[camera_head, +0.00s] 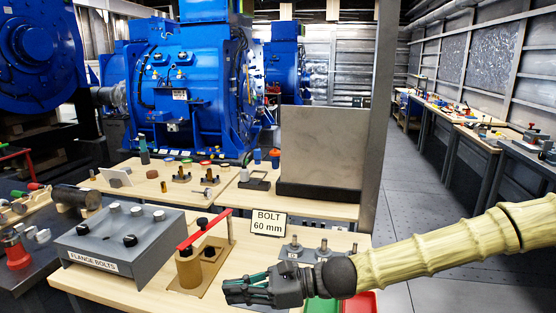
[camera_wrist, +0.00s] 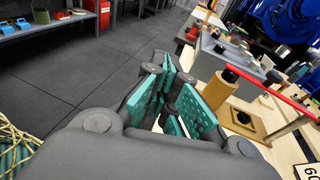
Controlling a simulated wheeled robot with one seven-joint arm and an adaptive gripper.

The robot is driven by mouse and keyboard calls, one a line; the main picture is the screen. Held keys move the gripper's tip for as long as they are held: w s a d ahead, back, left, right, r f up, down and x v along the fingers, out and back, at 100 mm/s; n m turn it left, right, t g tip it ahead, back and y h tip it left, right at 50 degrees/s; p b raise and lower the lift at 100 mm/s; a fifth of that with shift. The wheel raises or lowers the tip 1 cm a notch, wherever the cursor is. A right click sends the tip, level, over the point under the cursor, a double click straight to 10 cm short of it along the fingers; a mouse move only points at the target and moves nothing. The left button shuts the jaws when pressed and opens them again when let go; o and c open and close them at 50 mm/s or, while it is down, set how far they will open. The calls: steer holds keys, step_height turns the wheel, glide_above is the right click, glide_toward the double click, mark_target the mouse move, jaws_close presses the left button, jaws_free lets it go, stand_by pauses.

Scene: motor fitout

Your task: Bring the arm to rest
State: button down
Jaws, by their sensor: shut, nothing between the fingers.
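My gripper (camera_head: 247,290) is at the end of my arm, which reaches in from the right side of the head view. It hangs over the front of the wooden workbench (camera_head: 140,285), pointing left. In the wrist view my gripper (camera_wrist: 176,98) shows its teal finger pads close together, with nothing between them. It is apart from the brass fixture with the red lever (camera_head: 206,232), which stands just behind it. The fixture also shows at the right of the wrist view (camera_wrist: 245,120).
A grey box labelled FLANGE BOLTS (camera_head: 112,245) stands left. A BOLT 60 mm sign (camera_head: 269,222) and a grey block with upright bolts (camera_head: 318,250) stand behind my gripper. Green (camera_head: 320,306) and red (camera_head: 362,303) trays lie below my forearm. Open floor (camera_head: 410,200) lies right.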

steer(key=s+d+f+n+g+h, duration=0.1)
steer(key=s+d+f+n+h, duration=0.3)
steer(key=f, duration=0.6)
steer(key=s+d+f+h, duration=0.1)
steer(key=s+f+h, duration=0.1)
steer(key=s+f, duration=0.6)
steer(key=s+d+f+n+g+h, duration=0.1)
steer(key=s+d+f+n+h, duration=0.1)
steer(key=f, duration=1)
steer(key=s+d+f+n+t+h, duration=0.1)
steer(key=s+d+f+n+h, duration=0.3)
steer(key=d, duration=0.8)
steer(key=s+d+f+n+t+h, duration=0.1)
steer(key=s+d+f+n+h, duration=0.3)
steer(key=s+d+f+n, duration=0.3)
steer(key=s+d+f, duration=0.1)
steer(key=d+f, duration=0.2)
steer(key=d, duration=0.2)
steer(key=shift+d, duration=0.25)
steer(key=shift+s, duration=0.1)
